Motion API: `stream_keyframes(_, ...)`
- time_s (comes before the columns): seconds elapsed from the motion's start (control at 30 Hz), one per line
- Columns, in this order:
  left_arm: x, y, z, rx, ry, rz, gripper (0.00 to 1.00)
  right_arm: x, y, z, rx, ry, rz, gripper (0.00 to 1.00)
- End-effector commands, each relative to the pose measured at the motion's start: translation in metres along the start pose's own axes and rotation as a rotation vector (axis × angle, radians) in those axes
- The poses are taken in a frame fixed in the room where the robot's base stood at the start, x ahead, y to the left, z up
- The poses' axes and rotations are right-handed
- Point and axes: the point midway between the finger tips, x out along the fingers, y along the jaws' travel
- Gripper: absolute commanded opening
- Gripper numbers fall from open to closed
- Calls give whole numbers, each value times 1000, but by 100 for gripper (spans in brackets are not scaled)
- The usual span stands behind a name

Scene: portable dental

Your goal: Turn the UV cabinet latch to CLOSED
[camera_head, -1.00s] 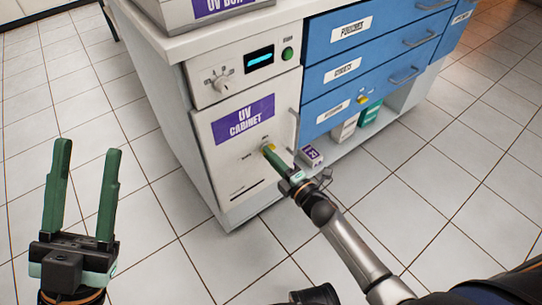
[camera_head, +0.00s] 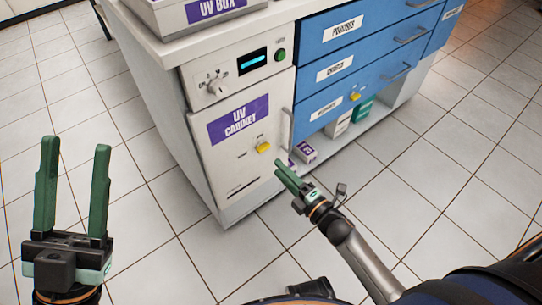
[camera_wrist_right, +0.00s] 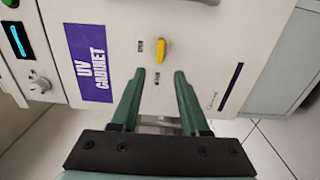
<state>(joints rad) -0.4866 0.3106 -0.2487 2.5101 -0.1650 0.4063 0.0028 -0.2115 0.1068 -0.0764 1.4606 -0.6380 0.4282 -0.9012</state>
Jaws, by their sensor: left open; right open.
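The UV cabinet (camera_head: 215,155) is a white door with a purple "UV CABINET" label, below a control panel. Its yellow latch (camera_head: 264,147) sits on the door below the label, with small markings around it too small to read. The latch also shows in the right wrist view (camera_wrist_right: 163,49), just beyond and between the fingertips. My right gripper (camera_head: 279,168) is in front of the door, apart from the latch. In the right wrist view its green fingers (camera_wrist_right: 160,76) are spread and empty. My left gripper (camera_head: 76,145) is open and empty over the floor at the left.
A vertical handle (camera_head: 286,128) runs along the door's right edge. Blue drawers (camera_head: 345,65) stand to the right, above an open shelf with a purple-and-white box (camera_head: 304,152). A UV box (camera_head: 205,12) sits on the countertop. The tiled floor in front is clear.

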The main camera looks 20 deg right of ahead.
Motion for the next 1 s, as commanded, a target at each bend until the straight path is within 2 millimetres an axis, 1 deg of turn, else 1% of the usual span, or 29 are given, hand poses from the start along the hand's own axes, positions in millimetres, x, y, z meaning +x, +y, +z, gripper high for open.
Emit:
stream_keyframes(0.03, 4, -2, -4, 5, 2, 1, 50, -13, 2, 0, 0, -2, -4, 45)
stream_keyframes(0.1, 6, -3, -6, 12, 4, 2, 50, -26, 1, 0, -1, -1, -4, 45)
stream_keyframes(0.2, 7, -3, -9, 21, 8, 4, 50, -40, 1, 0, -1, -1, -2, 45)
stream_keyframes(0.3, 8, -4, -10, 26, 11, 4, 50, -49, 1, 0, -1, 0, 0, 45)
stream_keyframes(0.47, 9, -5, -11, 27, 12, -2, 50, -54, 0, 0, -1, 0, 0, 45)
stream_keyframes(0.9, 8, -6, -9, 26, 6, -6, 50, -54, 0, 0, -2, 0, 0, 45)
stream_keyframes(0.97, 7, -5, -7, 26, -1, 0, 50, -53, 2, 0, 1, 1, 4, 45)
stream_keyframes(1.0, 7, -5, -7, 26, -2, 1, 50, -52, 6, 0, 9, 2, 12, 45)
